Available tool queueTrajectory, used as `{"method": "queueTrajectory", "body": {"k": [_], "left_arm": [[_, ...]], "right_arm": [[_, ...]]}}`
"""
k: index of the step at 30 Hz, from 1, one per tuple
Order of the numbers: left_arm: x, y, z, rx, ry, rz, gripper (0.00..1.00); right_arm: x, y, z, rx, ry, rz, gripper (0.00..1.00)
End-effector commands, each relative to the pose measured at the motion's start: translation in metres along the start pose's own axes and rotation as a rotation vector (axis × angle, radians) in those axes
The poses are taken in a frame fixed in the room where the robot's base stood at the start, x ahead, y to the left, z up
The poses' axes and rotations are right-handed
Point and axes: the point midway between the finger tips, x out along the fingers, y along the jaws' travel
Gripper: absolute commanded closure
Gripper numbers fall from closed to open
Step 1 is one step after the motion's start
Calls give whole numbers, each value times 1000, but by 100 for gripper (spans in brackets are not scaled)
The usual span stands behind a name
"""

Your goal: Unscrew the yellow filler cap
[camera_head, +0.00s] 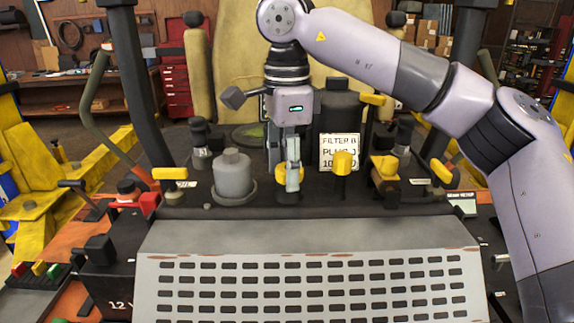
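A yellow cap (280,173) sits on the dark deck behind the perforated grey panel, left of the white sign. My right gripper (291,180) reaches down over it from above, with its fingers pointing down. The other finger is mostly hidden, and I cannot tell whether the fingers press on the cap. My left gripper is not in view.
A second yellow knob (343,161) stands close by on the right, before the white sign (334,147). A grey rounded reservoir (233,176) stands on the left. Yellow-handled levers (385,167) are farther right. The perforated panel (310,285) in front is clear.

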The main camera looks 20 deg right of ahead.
Motion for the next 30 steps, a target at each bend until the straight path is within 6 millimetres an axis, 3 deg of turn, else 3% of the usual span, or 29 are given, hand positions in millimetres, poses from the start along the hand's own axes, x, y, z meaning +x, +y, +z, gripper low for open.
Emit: {"method": "queueTrajectory", "body": {"k": [7, 21, 26, 30], "left_arm": [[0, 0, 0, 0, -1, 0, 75], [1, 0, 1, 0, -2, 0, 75], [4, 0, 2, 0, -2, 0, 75], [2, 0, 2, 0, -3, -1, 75]], "right_arm": [[0, 0, 0, 0, 0, 0, 40], [-2, 0, 0, 0, 0, -1, 40], [-16, -1, 0, 2, -1, -3, 40], [-46, 0, 0, 2, 2, -5, 40]]}}
